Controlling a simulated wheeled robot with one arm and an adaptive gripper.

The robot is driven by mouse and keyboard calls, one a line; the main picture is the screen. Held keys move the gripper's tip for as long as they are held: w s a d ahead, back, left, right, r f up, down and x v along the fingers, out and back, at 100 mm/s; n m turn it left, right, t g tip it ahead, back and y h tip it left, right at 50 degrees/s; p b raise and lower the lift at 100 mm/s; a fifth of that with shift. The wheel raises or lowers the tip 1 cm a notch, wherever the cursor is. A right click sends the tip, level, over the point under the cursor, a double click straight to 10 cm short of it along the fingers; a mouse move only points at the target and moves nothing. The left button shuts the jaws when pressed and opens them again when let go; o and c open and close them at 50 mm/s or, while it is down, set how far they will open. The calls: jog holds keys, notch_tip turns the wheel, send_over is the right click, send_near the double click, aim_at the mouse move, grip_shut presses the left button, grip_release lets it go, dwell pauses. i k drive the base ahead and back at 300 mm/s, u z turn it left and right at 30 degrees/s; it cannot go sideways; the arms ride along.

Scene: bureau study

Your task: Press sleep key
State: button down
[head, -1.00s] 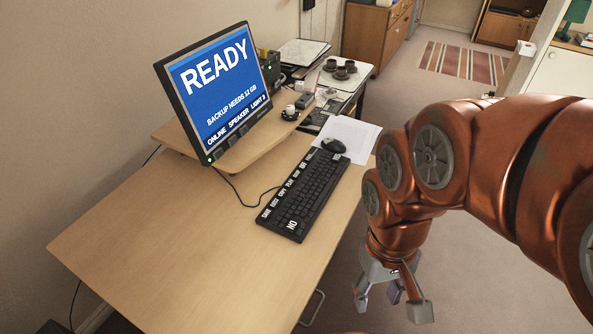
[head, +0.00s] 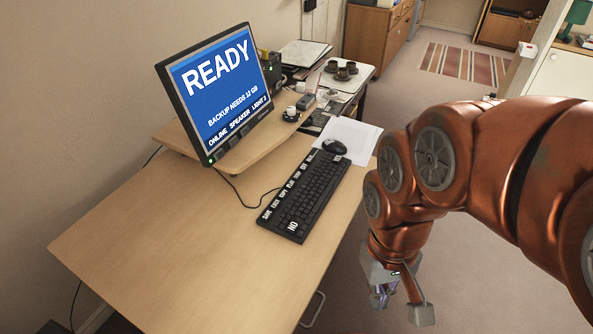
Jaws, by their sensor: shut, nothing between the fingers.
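A black keyboard (head: 308,197) lies on the wooden desk (head: 150,235), its long side running away from me. White-labelled keys line its left side, and a key marked NO (head: 292,225) sits at the near end. The labels read something like SAVE and COPY; several are too small to read, and I cannot pick out a sleep key. A monitor (head: 220,88) shows READY, BACKUP NEEDS 12 GB, and ONLINE SPEAKER LIGHT 2. My gripper (head: 400,302) is shut and empty, pointing down beyond the desk's right edge, clear of the keyboard.
A black mouse (head: 334,146) and white papers (head: 349,138) lie beyond the keyboard. The monitor stands on a raised wooden shelf (head: 250,147). Behind are dark cups (head: 345,70) on a white tray. The near left desk top is bare. My arm fills the right side.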

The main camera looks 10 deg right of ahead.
aim_at(298, 175)
jog(key=u, duration=4.4)
jog(key=k, duration=2.5)
jog(key=z, duration=0.4)
